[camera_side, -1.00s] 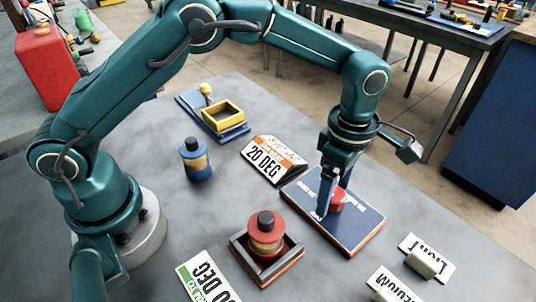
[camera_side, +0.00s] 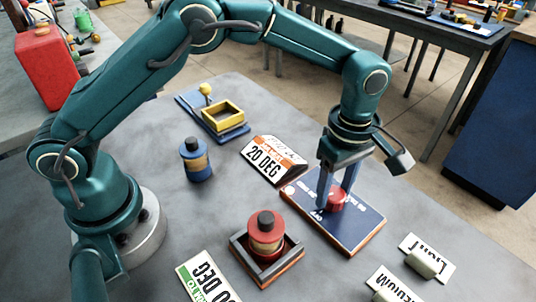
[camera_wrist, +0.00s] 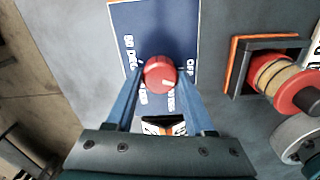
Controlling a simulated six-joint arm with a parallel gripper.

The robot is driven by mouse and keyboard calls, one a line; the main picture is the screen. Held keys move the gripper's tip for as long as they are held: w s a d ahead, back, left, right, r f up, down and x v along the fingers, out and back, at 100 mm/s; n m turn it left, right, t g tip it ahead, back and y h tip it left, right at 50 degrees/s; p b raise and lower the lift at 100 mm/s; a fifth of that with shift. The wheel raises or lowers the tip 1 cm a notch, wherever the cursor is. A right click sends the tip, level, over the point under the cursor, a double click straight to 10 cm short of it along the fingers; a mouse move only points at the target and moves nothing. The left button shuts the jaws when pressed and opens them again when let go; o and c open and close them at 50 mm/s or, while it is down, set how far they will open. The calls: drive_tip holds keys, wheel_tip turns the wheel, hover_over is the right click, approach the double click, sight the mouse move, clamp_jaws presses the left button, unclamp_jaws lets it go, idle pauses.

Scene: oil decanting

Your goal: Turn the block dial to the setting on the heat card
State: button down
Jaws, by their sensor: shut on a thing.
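The red dial (camera_side: 336,202) sits on a dark blue panel (camera_side: 350,232) with white lettering. In the wrist view the dial (camera_wrist: 160,73) shows a white pointer mark toward its lower right, and the panel (camera_wrist: 140,20) shows "OFF" at right and a "DEG" label at left. My gripper (camera_side: 337,200) points down over the panel, its blue fingers shut on the dial's two sides.
A red-and-black bottle (camera_side: 265,235) stands in a square holder in front of the panel. A blue bottle (camera_side: 196,160) and a yellow frame on a blue base (camera_side: 222,115) stand further back. Another card (camera_side: 208,282) and two labelled plates (camera_side: 428,256) lie near the front.

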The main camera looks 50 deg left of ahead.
drive_tip(key=m, duration=0.5)
drive_tip(key=shift+r+m, duration=0.1)
drive_tip(key=shift+m, duration=0.2)
drive_tip(key=m, duration=1)
drive_tip(key=shift+d+m, duration=0.1)
drive_tip(key=shift+m, duration=0.3)
drive_tip(key=m, duration=1.2)
drive_tip(key=shift+m, duration=0.3)
drive_tip(key=m, duration=0.4)
drive_tip(key=shift+m, duration=2.2)
